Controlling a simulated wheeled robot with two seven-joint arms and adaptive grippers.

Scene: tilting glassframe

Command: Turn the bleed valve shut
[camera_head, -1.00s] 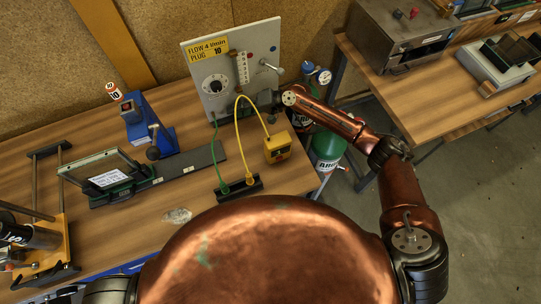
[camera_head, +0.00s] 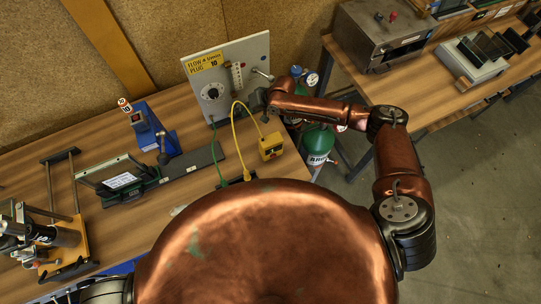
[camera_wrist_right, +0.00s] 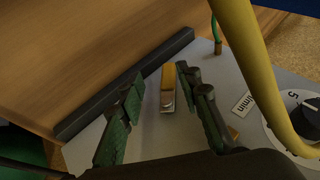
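A grey upright panel (camera_head: 226,75) stands at the back of the workbench, with a dial (camera_head: 212,91), a flow tube and a yellow label. In the right wrist view, a small yellow lever (camera_wrist_right: 168,84) with a metal end lies against the panel; it looks like the bleed valve handle. My right gripper (camera_head: 257,101) is at the panel's lower right. In the wrist view its green-padded fingers (camera_wrist_right: 158,90) are spread, one on either side of the lever, with visible gaps. The gripper hides the lever in the head view. My left gripper is not in view.
A yellow cable (camera_head: 235,119) loops close to my right gripper and crosses the right side of the wrist view (camera_wrist_right: 262,75). A yellow box (camera_head: 271,146) sits in front of the panel. A green gas cylinder (camera_head: 316,144) stands beyond the bench edge.

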